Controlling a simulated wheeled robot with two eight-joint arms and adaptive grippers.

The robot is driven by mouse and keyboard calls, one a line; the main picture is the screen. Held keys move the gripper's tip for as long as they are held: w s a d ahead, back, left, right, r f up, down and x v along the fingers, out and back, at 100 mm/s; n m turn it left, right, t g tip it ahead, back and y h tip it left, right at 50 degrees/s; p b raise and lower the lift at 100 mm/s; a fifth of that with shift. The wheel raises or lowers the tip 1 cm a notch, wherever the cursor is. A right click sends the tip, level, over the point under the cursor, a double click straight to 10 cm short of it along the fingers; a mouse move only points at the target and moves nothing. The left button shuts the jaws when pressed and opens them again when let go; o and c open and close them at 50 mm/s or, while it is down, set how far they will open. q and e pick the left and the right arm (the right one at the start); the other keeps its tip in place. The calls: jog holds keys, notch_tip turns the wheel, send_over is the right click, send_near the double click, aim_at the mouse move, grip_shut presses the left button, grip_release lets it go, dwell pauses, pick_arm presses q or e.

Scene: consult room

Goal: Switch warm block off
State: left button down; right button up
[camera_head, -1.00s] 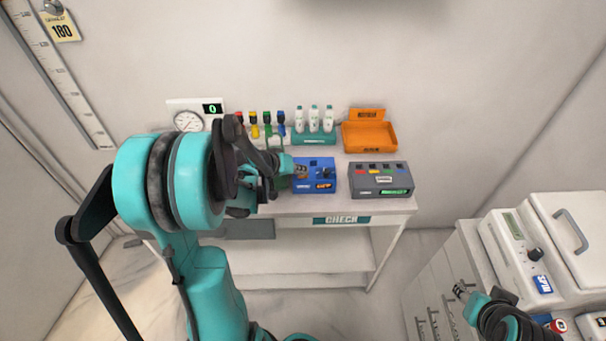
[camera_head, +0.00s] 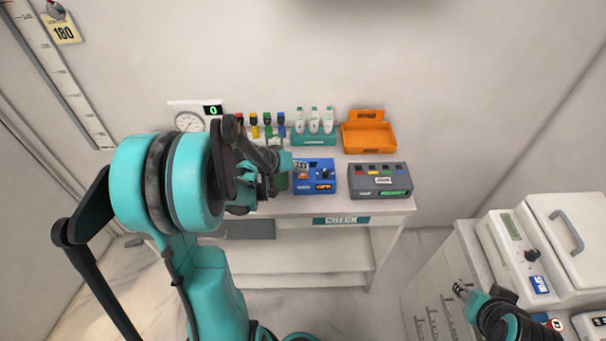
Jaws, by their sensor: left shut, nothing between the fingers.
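A blue box (camera_head: 321,182) with an orange-lit label or display and a dark knob or switch stands on the white table. It may be the warm block, but its lettering is too small to read. My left gripper (camera_head: 301,166) is shut and empty, with its tips over the upper left part of this box. I cannot tell whether they touch it. My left arm comes in from the left and hides the table's left part. My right gripper (camera_head: 461,290) is at the lower right, near the drawer cabinet; its fingers are too small to read.
A grey box (camera_head: 379,181) with coloured buttons and a green display stands right of the blue box. An orange tray (camera_head: 369,136), white bottles in a teal rack (camera_head: 314,139) and colour-capped tubes stand behind. White devices (camera_head: 519,252) stand on the cabinet at right.

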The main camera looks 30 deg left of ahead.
aim_at(301, 176)
pick_arm(q)
jog(key=shift+r+p, duration=1.85)
jog(key=shift+r, duration=0.7)
jog(key=shift+d, duration=0.1)
jog(key=s+d+f+m+g+y+b, duration=0.1)
jog(key=s+d+f+m+y+b, duration=0.1)
jog(key=s+d+m+b, duration=0.3)
jog(key=s+d+f+b, duration=0.1)
jog(key=s+d+b, duration=0.3)
jog(key=s+d, duration=0.6)
jog(key=shift+s+d+m+g+y+b, duration=0.3)
jog(key=shift+s+b, duration=0.1)
jog(key=shift+s, duration=1.2)
